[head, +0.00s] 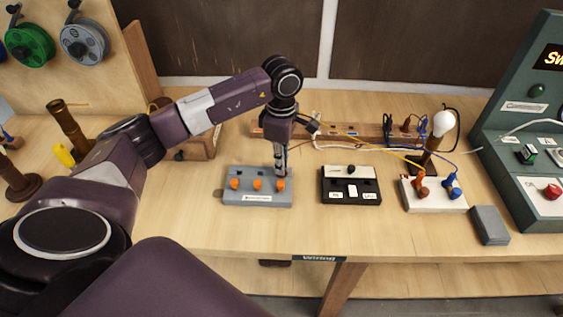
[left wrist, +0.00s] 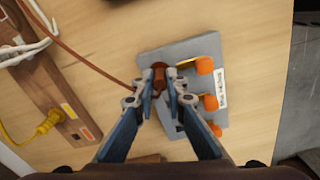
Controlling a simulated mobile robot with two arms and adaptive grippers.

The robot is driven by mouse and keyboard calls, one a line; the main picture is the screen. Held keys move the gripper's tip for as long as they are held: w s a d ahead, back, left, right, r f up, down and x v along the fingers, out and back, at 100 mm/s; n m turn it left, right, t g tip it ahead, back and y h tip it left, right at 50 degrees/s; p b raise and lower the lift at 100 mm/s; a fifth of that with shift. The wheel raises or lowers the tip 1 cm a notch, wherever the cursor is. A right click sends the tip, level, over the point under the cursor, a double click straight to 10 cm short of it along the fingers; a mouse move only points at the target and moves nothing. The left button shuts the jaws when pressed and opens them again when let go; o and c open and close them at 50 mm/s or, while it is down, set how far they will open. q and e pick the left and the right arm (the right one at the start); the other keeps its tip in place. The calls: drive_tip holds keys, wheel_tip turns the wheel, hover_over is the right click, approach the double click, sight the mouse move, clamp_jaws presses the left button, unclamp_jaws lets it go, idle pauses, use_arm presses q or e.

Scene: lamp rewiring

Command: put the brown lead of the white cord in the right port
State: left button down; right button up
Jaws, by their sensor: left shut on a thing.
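The grey connector block (head: 258,200) lies on the table with three orange levers along its front. It also shows in the left wrist view (left wrist: 152,57). My left gripper (head: 280,172) points down over the block's right end, behind the right lever (head: 281,184). In the left wrist view, my left gripper (left wrist: 160,88) is shut on the brown lead (left wrist: 100,70), which trails to the upper left. The lead's tip is hidden between the fingers, so I cannot tell whether it is inside the port. The white cord (left wrist: 28,50) lies at the upper left. My right gripper is not in view.
A black switch box (head: 350,197) stands right of the block. Further right are a white base (head: 437,204) with orange and blue plugs, a bulb (head: 443,122) and a green panel (head: 530,110). A wooden rail (head: 360,130) with wires lies behind. The table front is clear.

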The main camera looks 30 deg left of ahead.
use_arm(q)
drive_tip(key=c, duration=1.9)
unclamp_jaws()
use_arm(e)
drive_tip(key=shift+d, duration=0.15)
use_arm(q)
drive_tip(key=shift+r, duration=0.1)
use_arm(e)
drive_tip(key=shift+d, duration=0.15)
use_arm(q)
wheel_tip(320, 180, up, 12)
drive_tip(key=shift+f, duration=0.15)
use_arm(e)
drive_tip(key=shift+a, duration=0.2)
